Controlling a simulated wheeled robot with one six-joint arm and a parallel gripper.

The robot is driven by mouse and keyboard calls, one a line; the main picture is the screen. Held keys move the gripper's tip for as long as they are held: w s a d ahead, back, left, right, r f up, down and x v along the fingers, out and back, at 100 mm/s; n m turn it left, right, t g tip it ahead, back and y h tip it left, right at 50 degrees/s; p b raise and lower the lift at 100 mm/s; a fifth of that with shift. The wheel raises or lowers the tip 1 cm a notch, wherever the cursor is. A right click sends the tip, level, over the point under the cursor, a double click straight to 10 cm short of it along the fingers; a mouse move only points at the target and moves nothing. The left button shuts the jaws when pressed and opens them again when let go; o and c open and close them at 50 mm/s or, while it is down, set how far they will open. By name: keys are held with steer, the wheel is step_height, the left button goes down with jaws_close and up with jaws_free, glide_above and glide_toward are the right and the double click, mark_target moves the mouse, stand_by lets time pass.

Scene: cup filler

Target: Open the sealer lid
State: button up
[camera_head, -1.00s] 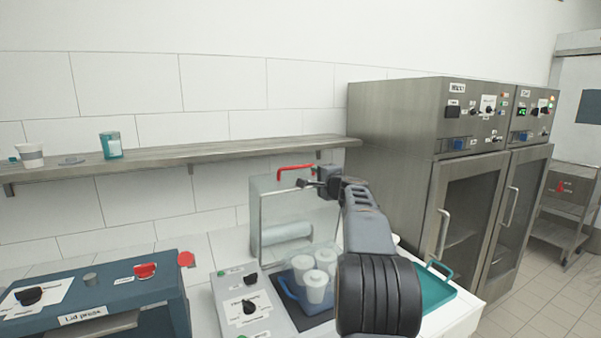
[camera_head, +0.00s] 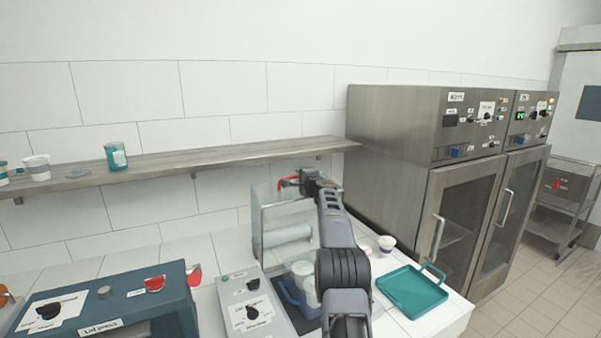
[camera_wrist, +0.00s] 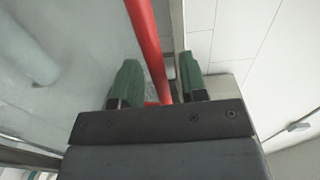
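The sealer lid (camera_head: 268,222) is a clear panel with a pale frame. It stands raised at the back of the sealer (camera_head: 255,305), with a white roll behind or inside it. Its red handle (camera_head: 286,182) is at the top edge, partly hidden by my gripper (camera_head: 305,179). In the wrist view the red handle (camera_wrist: 150,50) runs between the two green fingertips of my gripper (camera_wrist: 158,82). The fingers are apart, with a gap on each side of the handle. White cups in a blue holder (camera_head: 290,290) sit in the sealer, partly behind my arm.
A teal tray (camera_head: 412,290) lies to the right, with a small cup (camera_head: 387,243) behind it. The lid press (camera_head: 110,295) stands on the left. A wall shelf (camera_head: 225,157) runs behind, and steel cabinets (camera_head: 400,125) stand at right.

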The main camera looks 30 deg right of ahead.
steer(key=shift+w, duration=0.15)
jaws_close()
stand_by(0.4)
